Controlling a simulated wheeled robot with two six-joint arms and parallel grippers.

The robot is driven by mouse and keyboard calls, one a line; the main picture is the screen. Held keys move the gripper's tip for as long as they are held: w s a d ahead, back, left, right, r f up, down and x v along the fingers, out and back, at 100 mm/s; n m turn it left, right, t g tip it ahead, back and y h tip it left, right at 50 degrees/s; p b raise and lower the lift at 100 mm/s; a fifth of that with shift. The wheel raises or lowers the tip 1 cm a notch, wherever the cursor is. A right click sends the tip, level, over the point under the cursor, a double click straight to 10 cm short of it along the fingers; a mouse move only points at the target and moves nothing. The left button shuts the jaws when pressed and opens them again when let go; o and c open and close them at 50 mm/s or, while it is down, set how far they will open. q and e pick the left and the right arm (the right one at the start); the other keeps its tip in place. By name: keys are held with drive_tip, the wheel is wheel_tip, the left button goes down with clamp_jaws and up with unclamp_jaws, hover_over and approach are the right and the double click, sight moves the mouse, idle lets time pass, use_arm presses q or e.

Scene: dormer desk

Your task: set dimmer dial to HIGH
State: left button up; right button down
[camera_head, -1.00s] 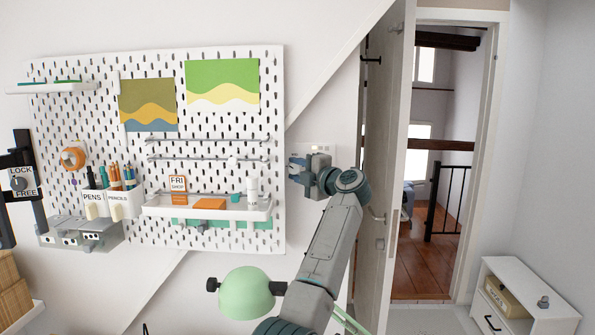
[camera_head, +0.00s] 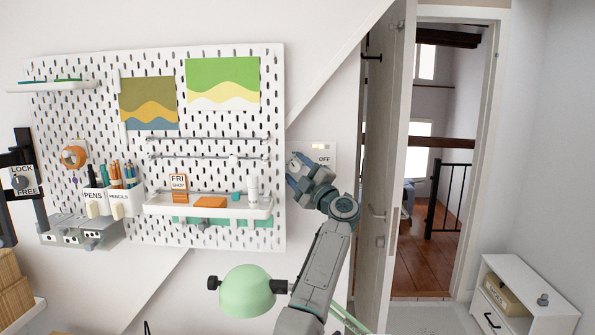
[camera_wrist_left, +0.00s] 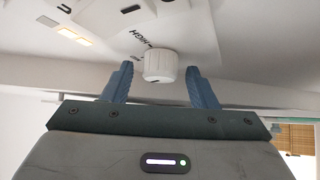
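The dimmer panel (camera_head: 326,150) is a white plate on the wall right of the pegboard, with an "OFF" label and small lit squares. In the left wrist view its white ribbed dial (camera_wrist_left: 160,65) sits beside the printed word "HIGH" (camera_wrist_left: 139,41). My left gripper (camera_head: 293,177) is at the panel's lower left in the head view and covers the dial there. In the left wrist view, the open fingers of my left gripper (camera_wrist_left: 159,77) stand either side of the dial, with a visible gap on both sides. I cannot tell where the dial points. My right gripper is not in view.
The pegboard (camera_head: 215,135) with its shelf (camera_head: 207,208) and a white bottle (camera_head: 252,189) is close left of my left gripper. A green lamp (camera_head: 246,290) stands below. An open door (camera_head: 388,150) is to the right.

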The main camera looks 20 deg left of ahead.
use_arm(q)
drive_tip(key=shift+s+d+f, duration=0.1)
drive_tip(key=shift+d, duration=0.05)
drive_tip(key=b+v, duration=0.4)
drive_tip(key=v, duration=0.6)
drive_tip(key=shift+d, duration=0.15)
